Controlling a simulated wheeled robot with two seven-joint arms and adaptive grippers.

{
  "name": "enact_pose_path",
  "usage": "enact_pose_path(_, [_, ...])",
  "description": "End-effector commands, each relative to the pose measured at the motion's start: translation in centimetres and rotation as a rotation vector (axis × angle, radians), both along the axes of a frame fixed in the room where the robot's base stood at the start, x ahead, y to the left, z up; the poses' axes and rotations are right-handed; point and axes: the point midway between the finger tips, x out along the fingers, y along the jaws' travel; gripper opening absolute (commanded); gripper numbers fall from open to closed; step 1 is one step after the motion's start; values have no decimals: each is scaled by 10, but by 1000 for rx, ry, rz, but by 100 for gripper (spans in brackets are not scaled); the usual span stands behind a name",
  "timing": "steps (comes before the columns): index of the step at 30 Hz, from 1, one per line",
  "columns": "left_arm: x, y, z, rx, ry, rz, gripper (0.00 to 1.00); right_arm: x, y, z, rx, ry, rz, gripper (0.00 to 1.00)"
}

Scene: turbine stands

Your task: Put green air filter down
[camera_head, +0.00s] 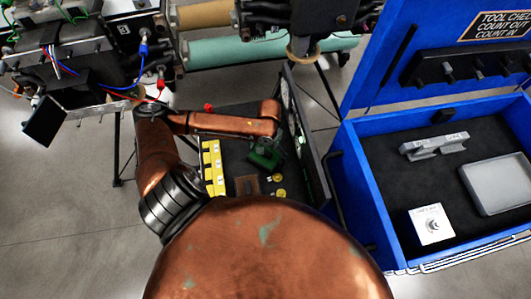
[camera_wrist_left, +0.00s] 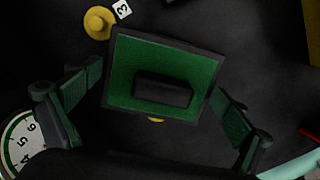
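The green air filter (camera_wrist_left: 128,70), a rectangular green panel with a black frame and a dark raised block in its middle, lies between the fingers of my left gripper (camera_wrist_left: 160,96) in the left wrist view. The fingers stand spread on either side, with narrow gaps visible at the filter's edges. A dark surface lies below it. In the head view, my left gripper (camera_head: 265,153) shows as a small dark and green shape over a dark tray (camera_head: 228,150). The filter cannot be told apart from the gripper there. My right gripper does not show.
Yellow blocks (camera_head: 213,167) line the tray's left side. A yellow knob (camera_wrist_left: 99,23) and a round dial (camera_wrist_left: 20,143) lie close to the filter. A blue open case (camera_head: 385,235) stands to the right. Turbine equipment (camera_head: 75,65) stands at the upper left.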

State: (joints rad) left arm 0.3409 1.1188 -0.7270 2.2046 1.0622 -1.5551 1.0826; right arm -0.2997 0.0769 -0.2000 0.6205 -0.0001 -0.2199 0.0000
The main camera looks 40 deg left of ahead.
Motion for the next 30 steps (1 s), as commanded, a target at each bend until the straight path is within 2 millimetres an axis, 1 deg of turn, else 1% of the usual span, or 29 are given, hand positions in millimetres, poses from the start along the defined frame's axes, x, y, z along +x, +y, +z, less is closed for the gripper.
enact_pose_path(9, [0, 0, 0, 1, -1, -1, 100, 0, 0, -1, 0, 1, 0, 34])
enact_pose_path(13, [1, 1, 7, 2, -3, -3, 100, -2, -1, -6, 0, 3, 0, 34])
enact_pose_path(17, [3, 0, 31, 1, -5, -2, 100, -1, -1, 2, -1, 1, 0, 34])
enact_pose_path(24, [6, 1, 84, 2, -5, -2, 100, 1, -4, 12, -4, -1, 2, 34])
enact_pose_path(27, [7, 1, 102, 2, -4, -1, 100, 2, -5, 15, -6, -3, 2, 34])
enact_pose_path(30, [8, 1, 115, 1, -4, -1, 100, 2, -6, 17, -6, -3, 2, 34])
